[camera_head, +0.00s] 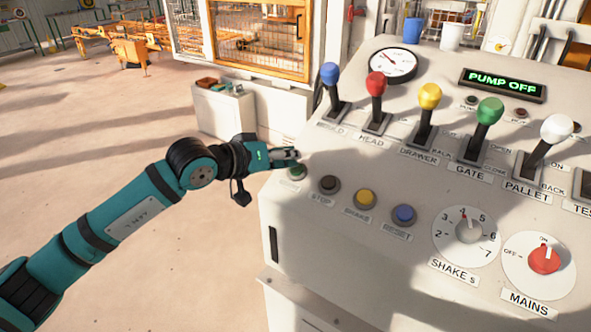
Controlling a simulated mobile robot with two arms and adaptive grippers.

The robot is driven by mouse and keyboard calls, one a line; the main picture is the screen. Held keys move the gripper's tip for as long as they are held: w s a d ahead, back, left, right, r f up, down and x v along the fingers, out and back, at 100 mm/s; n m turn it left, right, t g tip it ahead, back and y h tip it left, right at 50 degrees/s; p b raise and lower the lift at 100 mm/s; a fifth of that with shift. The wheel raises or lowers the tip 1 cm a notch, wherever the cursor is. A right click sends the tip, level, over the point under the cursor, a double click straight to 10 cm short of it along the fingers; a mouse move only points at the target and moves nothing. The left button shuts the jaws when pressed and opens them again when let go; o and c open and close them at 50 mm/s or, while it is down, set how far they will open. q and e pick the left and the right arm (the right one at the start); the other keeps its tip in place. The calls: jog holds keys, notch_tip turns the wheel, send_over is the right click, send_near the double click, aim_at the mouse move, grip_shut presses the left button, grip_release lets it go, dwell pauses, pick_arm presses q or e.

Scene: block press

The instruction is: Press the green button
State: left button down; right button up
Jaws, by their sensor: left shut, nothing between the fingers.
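The green button (297,173) is the leftmost in a row of round buttons on the sloped top of the grey control panel (340,235). My left gripper (296,154) is shut and empty. It is at the panel's left edge, right by the green button, just above it in the picture. I cannot tell whether its fingertips touch the button or the panel. The label below the green button is partly unreadable. My right gripper is not in view.
Dark stop (328,185), yellow (365,199) and blue (403,215) buttons continue the row rightward. Levers with coloured knobs, such as the blue one (330,74), stand behind it. The mains knob (544,260) is red. The display (503,84) reads PUMP OFF. Floor left of the panel is open.

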pick_arm(q)
jog(key=shift+w+d+f+b, duration=0.1)
jog(key=shift+f+b, duration=0.35)
jog(key=shift+b, duration=0.4)
dwell(0.8)
jog(key=shift+r, duration=0.15)
jog(key=shift+s+a+r, duration=0.2)
jog(key=shift+s+r, duration=0.1)
jog(key=shift+r, duration=0.45)
jog(key=shift+r, duration=0.1)
jog(key=r, duration=0.1)
jog(key=s+a+r, duration=0.1)
jog(key=r, duration=0.1)
jog(key=s+r+p, duration=0.1)
jog(key=r, duration=0.1)
jog(key=shift+a+r, duration=0.15)
jog(key=shift+a, duration=0.1)
jog(key=shift+d, duration=0.1)
dwell(0.3)
